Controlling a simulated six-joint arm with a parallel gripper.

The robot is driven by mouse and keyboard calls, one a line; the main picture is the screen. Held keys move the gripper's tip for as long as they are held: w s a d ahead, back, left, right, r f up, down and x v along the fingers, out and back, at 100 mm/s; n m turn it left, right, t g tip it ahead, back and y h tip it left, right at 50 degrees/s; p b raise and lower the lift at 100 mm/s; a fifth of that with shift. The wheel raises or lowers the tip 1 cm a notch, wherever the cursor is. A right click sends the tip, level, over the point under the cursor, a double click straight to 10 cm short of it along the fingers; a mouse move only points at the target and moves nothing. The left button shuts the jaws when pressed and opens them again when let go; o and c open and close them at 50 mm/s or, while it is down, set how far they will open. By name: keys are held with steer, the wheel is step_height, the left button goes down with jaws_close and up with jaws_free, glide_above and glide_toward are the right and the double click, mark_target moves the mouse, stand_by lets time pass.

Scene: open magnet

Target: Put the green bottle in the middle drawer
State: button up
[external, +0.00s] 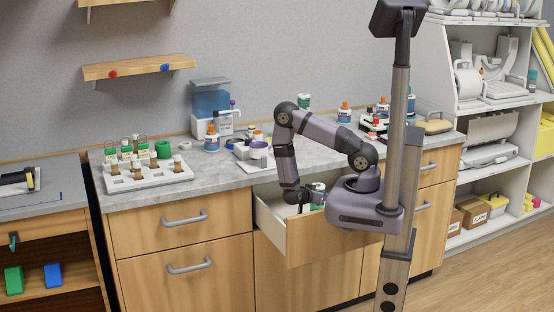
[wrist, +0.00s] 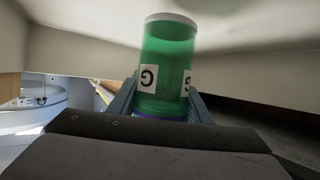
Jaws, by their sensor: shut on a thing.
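The green bottle (wrist: 168,62) fills the middle of the wrist view, see-through green with a pale end and white labels marked G. My gripper (wrist: 160,106) is shut on it, one finger on each side. In the external view, the middle drawer (external: 330,236) is pulled open below the counter. My gripper (external: 312,198) is down at the drawer's opening, within its walls. The bottle is mostly hidden there by my arm. Pale walls close around the bottle show in the wrist view. I cannot tell whether the bottle touches the drawer bottom.
The counter (external: 220,185) above holds a white vial rack (external: 148,178), a blue-tank device (external: 211,105), and several small bottles. Closed drawers (external: 185,222) flank the open one. A white shelf unit (external: 490,130) stands at the right.

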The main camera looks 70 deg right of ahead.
steer(key=shift+f, duration=1.75)
steer(key=shift+f, duration=0.15)
steer(key=o, duration=1.3)
steer(key=shift+o, duration=0.2)
steer(key=shift+r, duration=0.25)
steer(key=p+v, duration=0.3)
steer(key=v, duration=0.2)
steer(key=shift+w+a+r, duration=0.15)
steer(key=shift+a+r, duration=0.05)
steer(key=shift+a, duration=0.15)
steer(key=shift+v, duration=0.8)
